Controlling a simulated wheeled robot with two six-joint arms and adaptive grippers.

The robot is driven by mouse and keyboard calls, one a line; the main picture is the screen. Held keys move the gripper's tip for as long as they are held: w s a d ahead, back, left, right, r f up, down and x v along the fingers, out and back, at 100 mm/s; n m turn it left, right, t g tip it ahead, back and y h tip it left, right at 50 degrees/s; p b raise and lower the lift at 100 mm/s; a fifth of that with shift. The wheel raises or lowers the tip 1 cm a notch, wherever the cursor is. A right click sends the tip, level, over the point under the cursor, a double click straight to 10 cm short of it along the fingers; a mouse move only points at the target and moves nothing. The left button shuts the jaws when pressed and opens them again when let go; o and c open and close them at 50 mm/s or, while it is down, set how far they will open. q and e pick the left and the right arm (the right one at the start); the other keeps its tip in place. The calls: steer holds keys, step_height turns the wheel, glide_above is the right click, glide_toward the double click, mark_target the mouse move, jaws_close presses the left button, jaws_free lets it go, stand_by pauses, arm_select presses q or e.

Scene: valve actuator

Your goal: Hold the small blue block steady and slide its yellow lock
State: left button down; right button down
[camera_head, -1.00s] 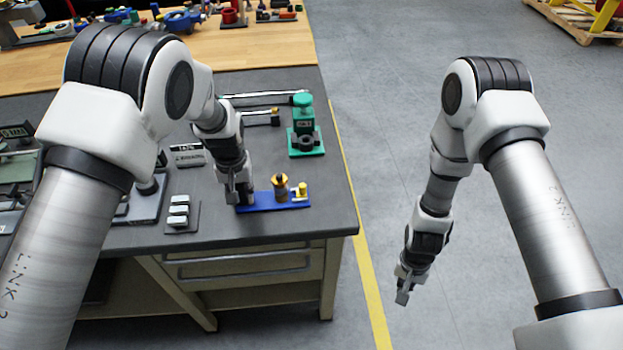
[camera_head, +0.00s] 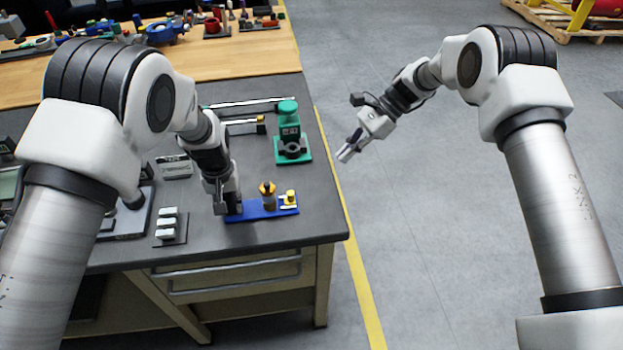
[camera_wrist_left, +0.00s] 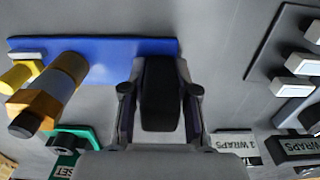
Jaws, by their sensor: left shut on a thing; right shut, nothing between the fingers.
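The small blue block (camera_head: 255,214) lies flat near the front right of the dark bench top; it also shows in the left wrist view (camera_wrist_left: 105,47). Its yellow lock (camera_head: 290,198) sits at the right end, and a brass-and-grey post (camera_head: 268,194) stands left of it. In the left wrist view the lock (camera_wrist_left: 22,73) is at the far left, partly behind the post (camera_wrist_left: 55,90). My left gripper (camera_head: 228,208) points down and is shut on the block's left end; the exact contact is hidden. My right gripper (camera_head: 348,153) is shut and empty, over the floor right of the bench.
A green valve fixture (camera_head: 291,142) stands behind the block. Small grey blocks on a plate (camera_head: 168,226) lie left of my left gripper. A long bar (camera_head: 252,104) lies further back. The bench's right edge is close to the block; the floor beyond is clear.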

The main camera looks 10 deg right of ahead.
mark_target(294, 199)
steer(key=x, duration=0.9)
steer(key=shift+a+f, duration=0.2)
steer(key=a, duration=0.1)
steer(key=s+a, duration=0.1)
steer(key=a, duration=0.1)
steer(key=shift+a+f, duration=0.1)
steer(key=shift+a, duration=0.2)
steer(key=shift+s+a, duration=0.1)
steer(key=shift+a, duration=0.15)
steer(key=shift+a, duration=1.2)
steer(key=shift+d, duration=0.5)
steer(key=d, duration=0.1)
steer(key=w+d, duration=0.1)
steer(key=d, duration=0.1)
steer(key=shift+w+d, duration=0.1)
steer(key=shift+d, duration=0.05)
steer(key=v, duration=1)
